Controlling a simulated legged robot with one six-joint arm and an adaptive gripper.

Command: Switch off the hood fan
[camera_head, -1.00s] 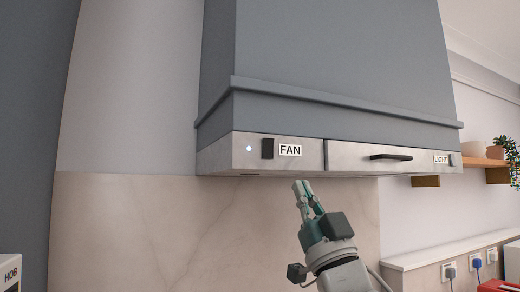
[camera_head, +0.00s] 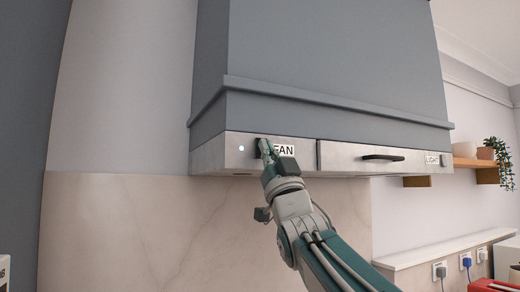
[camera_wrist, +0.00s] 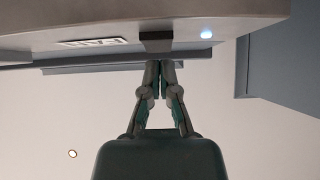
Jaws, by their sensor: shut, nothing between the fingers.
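The grey cooker hood (camera_head: 330,105) has a metal front strip. Its dark fan switch (camera_wrist: 155,41) sits between a glowing white indicator light (camera_head: 241,148) and the FAN label (camera_head: 284,150). In the head view my gripper (camera_head: 264,147) covers most of the switch and part of the label. In the wrist view my gripper (camera_wrist: 159,66) is shut and empty, its fingertips together right at the switch. I cannot tell whether they touch it. The indicator light also glows in the wrist view (camera_wrist: 207,32).
A dark handle (camera_head: 382,157) and a LIGHT label (camera_head: 432,160) are on the right of the strip. A wooden shelf (camera_head: 487,175) with a plant (camera_head: 502,155) is farther right. A ledge (camera_head: 440,248) with sockets below is at lower right. The wall below the hood is clear.

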